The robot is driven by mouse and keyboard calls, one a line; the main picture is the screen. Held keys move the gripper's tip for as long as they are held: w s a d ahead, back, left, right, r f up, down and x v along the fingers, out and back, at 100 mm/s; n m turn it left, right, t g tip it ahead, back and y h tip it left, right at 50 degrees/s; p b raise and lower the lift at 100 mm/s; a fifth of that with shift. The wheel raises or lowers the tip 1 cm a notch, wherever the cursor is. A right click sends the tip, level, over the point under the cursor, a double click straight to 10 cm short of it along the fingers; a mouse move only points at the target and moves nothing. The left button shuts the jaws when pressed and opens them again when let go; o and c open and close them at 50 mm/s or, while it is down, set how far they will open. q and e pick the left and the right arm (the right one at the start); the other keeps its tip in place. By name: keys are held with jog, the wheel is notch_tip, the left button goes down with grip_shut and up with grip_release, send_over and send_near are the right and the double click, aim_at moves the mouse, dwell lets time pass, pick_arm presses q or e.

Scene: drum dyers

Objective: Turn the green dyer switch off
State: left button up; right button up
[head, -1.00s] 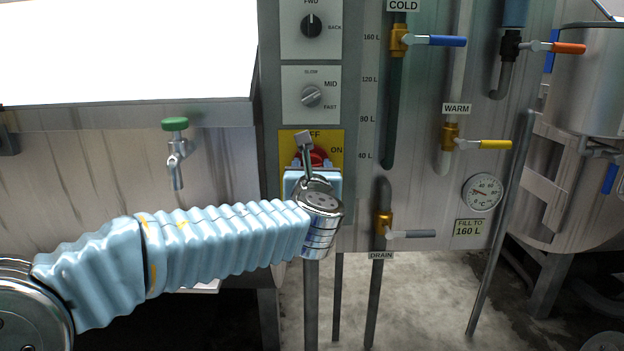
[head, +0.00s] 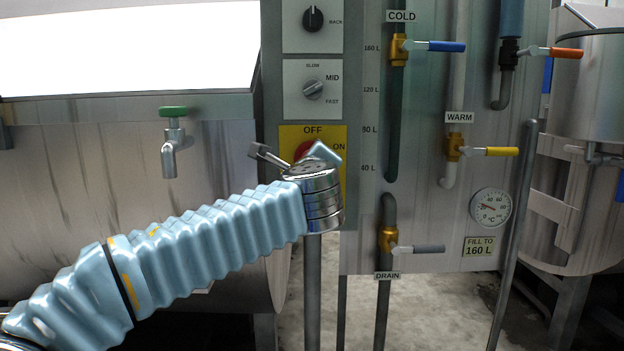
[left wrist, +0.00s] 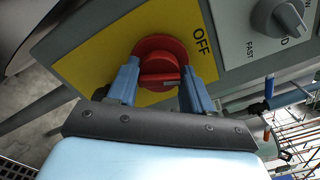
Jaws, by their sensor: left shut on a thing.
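The red rotary switch (head: 302,150) sits on a yellow plate (head: 334,134) marked OFF at the top and ON at the right, low on the grey control panel. My left wrist hides most of it in the head view. In the left wrist view the red switch (left wrist: 158,48) shows between the two blue fingers of my left gripper (left wrist: 160,80), which is shut on its handle. A small pale mark shows at one end of the handle; I cannot tell its exact setting. The OFF label (left wrist: 201,40) is uncovered there. My right gripper is not in view.
Above are a speed knob (head: 313,90) and a black knob (head: 312,18). At right are blue (head: 446,47), yellow (head: 500,152) and grey (head: 427,249) valve levers and a dial gauge (head: 490,207). A green-handled tap (head: 172,140) is at left.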

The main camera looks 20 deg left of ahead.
pick_arm(q)
jog(key=shift+f+n+b, duration=0.15)
jog(key=shift+n+b, duration=1.4)
jog(key=shift+n, duration=0.75)
jog(key=o, duration=1)
jog(key=v, duration=1.3)
jog(key=shift+s, duration=0.4)
